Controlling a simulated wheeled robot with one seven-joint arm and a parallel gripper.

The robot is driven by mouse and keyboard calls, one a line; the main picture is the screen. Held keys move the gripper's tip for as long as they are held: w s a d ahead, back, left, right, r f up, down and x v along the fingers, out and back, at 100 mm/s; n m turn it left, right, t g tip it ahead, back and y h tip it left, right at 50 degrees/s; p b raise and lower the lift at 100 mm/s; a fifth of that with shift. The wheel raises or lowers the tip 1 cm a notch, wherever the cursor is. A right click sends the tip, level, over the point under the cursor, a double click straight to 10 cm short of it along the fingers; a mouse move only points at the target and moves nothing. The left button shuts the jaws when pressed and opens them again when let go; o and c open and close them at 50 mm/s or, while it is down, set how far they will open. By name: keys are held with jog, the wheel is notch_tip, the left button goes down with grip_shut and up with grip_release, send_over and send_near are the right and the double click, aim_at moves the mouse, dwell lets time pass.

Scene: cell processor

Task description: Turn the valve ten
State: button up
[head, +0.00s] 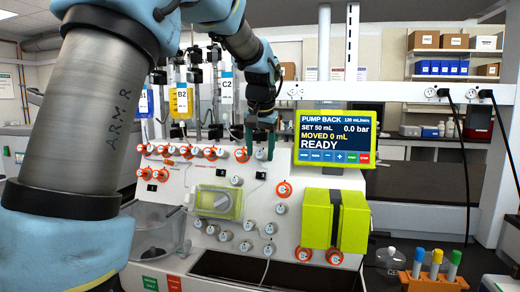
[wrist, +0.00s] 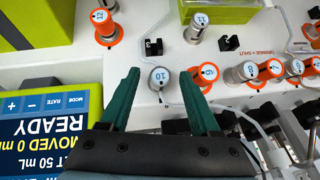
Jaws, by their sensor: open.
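Valve ten (wrist: 160,78) is a grey knob with a white cap marked 10 on the white panel. In the wrist view it shows between the tips of my gripper (wrist: 160,74). The two teal fingers are apart, one on each side of the knob, with nothing held. I cannot tell how deep the tips reach around it.
Orange-ringed valve nine (wrist: 208,74) is close beside the right finger. Grey valve eleven (wrist: 196,28) and orange valve twelve (wrist: 104,24) are farther off. The pump screen (head: 335,137), reading READY, stands right of my gripper. Hanging bags (head: 181,100) are to the left.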

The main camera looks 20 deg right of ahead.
grip_shut()
dwell(0.5)
